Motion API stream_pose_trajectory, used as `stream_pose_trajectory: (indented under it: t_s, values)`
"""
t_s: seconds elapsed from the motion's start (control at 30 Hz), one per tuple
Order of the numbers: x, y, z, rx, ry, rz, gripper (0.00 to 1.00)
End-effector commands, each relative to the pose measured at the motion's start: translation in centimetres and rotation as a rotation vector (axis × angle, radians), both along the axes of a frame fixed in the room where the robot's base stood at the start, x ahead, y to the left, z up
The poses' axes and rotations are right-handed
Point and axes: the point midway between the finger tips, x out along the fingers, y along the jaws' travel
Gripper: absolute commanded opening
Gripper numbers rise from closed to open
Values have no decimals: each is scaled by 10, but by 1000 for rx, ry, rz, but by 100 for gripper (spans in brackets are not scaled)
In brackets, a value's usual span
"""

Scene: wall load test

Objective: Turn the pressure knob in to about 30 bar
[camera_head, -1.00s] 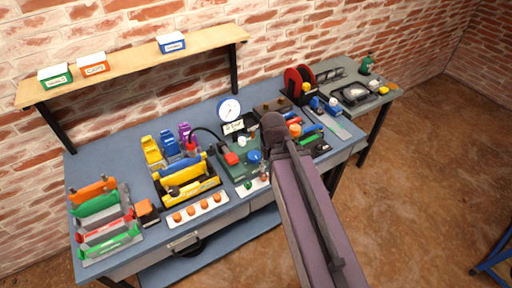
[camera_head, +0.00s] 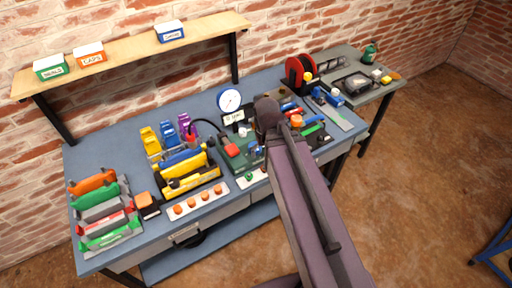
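The pressure gauge (camera_head: 229,100) is a white dial with a blue rim at the back middle of the bench. A small display sign (camera_head: 234,117) stands just below it; its text is too small to read surely. A dark green test unit (camera_head: 235,157) with a red part (camera_head: 231,151) sits in front of the gauge. The pressure knob cannot be made out surely; a blue part that showed on the unit is now mostly hidden by my arm. My arm reaches over the unit's right side. My gripper's fingers are hidden behind the arm.
On the blue bench (camera_head: 105,147), coloured clamps (camera_head: 97,207) stand at left and a yellow tool holder (camera_head: 188,183) left of the unit. A white strip with orange caps (camera_head: 197,200) lies in front. A red reel (camera_head: 299,75) stands at right. A wooden shelf (camera_head: 130,50) hangs above.

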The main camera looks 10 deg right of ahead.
Motion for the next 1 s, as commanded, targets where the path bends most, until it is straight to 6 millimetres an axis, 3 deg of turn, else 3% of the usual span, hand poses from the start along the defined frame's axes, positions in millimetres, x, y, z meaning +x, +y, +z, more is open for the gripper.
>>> stream_pose_trajectory:
  t_s: [0.27,1.0]
  values:
    - [31,1,-4,0,-9,298,100]
    - [129,-1,-14,-25,-38,1408,100]
